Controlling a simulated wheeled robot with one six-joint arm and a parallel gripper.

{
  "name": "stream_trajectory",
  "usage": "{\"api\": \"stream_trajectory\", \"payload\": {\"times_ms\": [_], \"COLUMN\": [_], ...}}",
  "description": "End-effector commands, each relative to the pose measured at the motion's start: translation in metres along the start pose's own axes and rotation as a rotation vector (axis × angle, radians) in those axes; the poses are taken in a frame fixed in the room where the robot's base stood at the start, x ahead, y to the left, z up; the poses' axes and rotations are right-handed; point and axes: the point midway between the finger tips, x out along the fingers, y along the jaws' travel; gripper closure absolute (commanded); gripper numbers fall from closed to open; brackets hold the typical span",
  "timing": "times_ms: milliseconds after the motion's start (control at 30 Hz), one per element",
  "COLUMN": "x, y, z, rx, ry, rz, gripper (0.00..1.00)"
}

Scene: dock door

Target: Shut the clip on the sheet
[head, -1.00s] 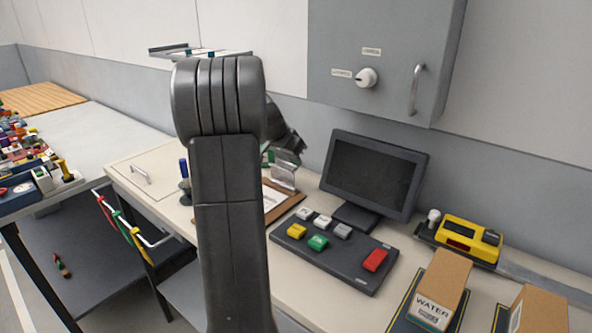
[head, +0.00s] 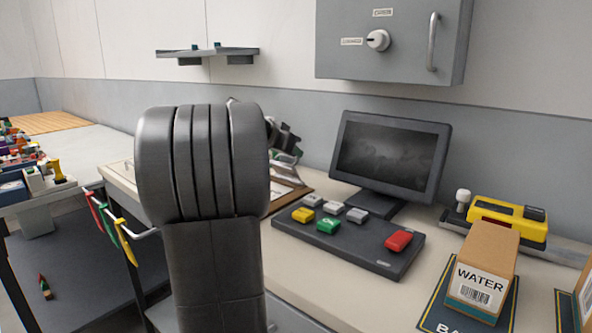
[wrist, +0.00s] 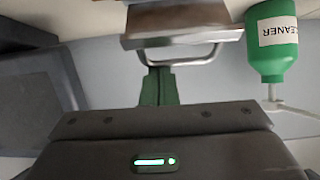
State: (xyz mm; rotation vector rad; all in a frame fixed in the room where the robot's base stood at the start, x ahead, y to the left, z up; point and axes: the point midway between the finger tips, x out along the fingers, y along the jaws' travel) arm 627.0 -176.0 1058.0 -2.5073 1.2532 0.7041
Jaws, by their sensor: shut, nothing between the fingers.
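My gripper (wrist: 160,90) is shut and empty in the wrist view, its green fingers together. Their tips are close to the wire loop of the metal clip (wrist: 178,60); I cannot tell whether they touch it. In the head view, the brown clipboard (head: 296,203) with the white sheet (head: 280,191) lies on the bench, partly hidden behind my arm. The clip (head: 287,158) shows as a small pale piece under my dark gripper. I cannot tell how far the clip is open.
A button panel (head: 345,240) and a monitor (head: 392,155) stand right of the clipboard. A WATER carton (head: 483,270) and a yellow device (head: 508,216) are farther right. A green CLEANER bottle (wrist: 272,45) is at the upper right of the wrist view.

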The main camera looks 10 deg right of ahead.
Motion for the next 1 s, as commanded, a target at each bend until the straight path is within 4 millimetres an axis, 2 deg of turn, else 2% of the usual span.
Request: {"api": "stream_trajectory", "payload": {"times_ms": [33, 367, 667, 1000], "x": [0.003, -0.007, -0.017, -0.028], "y": [0.000, 0.000, 0.000, 0.001], "z": [0.010, 0.014, 0.022, 0.040], "rx": [-0.001, 0.002, 0.004, 0.002], "ry": [0.020, 0.167, 0.162, 0.161], "rz": [-0.001, -0.004, -0.005, -0.004], "gripper": [1.00, 1.00, 1.00, 1.00]}}
